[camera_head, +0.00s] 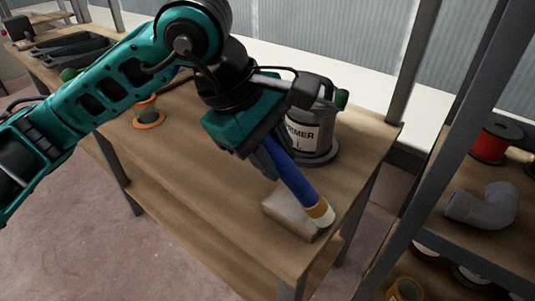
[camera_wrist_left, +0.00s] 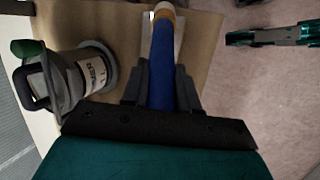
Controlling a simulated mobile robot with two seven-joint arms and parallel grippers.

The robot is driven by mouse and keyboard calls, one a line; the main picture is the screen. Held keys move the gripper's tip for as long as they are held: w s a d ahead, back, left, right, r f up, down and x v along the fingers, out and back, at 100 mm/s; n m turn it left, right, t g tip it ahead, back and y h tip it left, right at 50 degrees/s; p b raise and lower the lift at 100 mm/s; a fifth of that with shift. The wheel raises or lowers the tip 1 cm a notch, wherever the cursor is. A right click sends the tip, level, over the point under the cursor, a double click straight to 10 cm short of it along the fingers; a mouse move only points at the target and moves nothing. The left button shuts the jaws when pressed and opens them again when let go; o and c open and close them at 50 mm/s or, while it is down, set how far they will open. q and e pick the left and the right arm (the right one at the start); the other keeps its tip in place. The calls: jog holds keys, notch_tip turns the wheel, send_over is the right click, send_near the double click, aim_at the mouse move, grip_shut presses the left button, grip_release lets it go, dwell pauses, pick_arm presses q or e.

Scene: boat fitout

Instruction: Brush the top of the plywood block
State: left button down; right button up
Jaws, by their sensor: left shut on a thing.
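My left gripper (camera_head: 268,150) is shut on the blue handle of a brush (camera_head: 292,180). The brush slants down to the right, with a tan band and a pale tip at its lower end. The plywood block (camera_head: 285,208) lies on the bench top near its front right corner. The brush tip is over the block's right end; I cannot tell whether it touches. In the left wrist view the brush (camera_wrist_left: 162,70) points up the picture and hides part of the block (camera_wrist_left: 178,38). What seems to be my right gripper (camera_wrist_left: 240,38) shows at the upper right, its jaws unclear.
A primer can (camera_head: 308,132) stands on the bench (camera_head: 205,170) just behind the block. An orange-rimmed roll (camera_head: 148,115) stands further left. A shelf at the right holds a red spool (camera_head: 495,143) and a grey pipe elbow (camera_head: 482,207). The bench front is clear.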

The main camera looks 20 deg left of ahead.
pick_arm(q)
jog(key=shift+w+f, duration=0.1)
jog(key=shift+w, duration=0.1)
jog(key=shift+w+a+b, duration=1.85)
jog(key=shift+a+b, duration=0.15)
jog(key=shift+a, duration=3.05)
jog(key=shift+s+d, duration=0.5)
jog(key=shift+d, duration=1.3)
jog(key=shift+s+d, duration=0.5)
jog(key=shift+d, duration=1.25)
jog(key=shift+s+d, duration=0.5)
jog(key=shift+d, duration=1.3)
jog(key=shift+r, duration=0.2)
